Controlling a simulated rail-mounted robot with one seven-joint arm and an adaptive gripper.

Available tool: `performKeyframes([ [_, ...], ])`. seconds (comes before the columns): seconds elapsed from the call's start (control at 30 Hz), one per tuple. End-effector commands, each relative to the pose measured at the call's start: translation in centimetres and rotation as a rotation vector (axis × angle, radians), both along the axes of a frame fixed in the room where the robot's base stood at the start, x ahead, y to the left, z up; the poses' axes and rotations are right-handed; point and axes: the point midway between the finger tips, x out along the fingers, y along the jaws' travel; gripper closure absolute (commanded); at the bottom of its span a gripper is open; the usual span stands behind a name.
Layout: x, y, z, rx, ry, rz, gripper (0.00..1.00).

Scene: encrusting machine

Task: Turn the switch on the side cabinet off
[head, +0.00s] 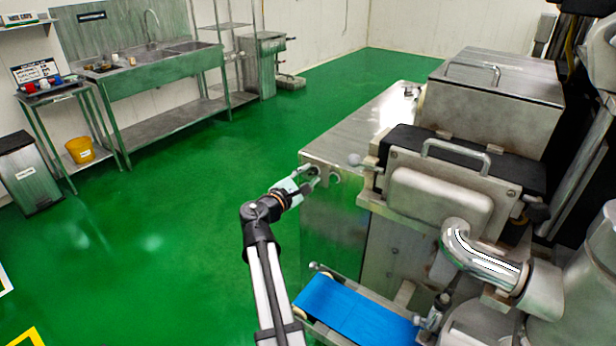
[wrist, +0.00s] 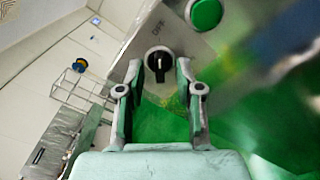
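The side cabinet (head: 345,225) is a steel box with a flat top, right of my gripper (head: 313,178) in the head view. In the wrist view the switch (wrist: 159,63) is a black rotary knob on a round dark base on the cabinet's grey panel (wrist: 185,48). An "OFF" label is printed beside it. My gripper (wrist: 159,72) is open, and the knob appears between its two fingertips. I cannot tell whether the fingers touch it. In the head view my gripper is at the cabinet's upper front corner and largely hides the switch.
A green button (wrist: 207,13) sits on the same panel near the switch. A blue conveyor belt (head: 355,313) lies below and right of my arm. The steel machine (head: 440,195) fills the right side. The green floor (head: 170,230) to the left is clear.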

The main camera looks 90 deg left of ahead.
Motion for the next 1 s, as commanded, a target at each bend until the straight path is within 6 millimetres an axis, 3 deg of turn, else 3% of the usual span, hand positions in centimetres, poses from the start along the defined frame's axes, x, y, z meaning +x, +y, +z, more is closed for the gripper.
performKeyframes([
  [0.6, -5.5, -8.3, 0.0, 0.000, 0.000, 0.001, 0.65],
  [1.0, -6.6, -9.8, 0.0, 0.000, 0.000, 0.000, 0.65],
])
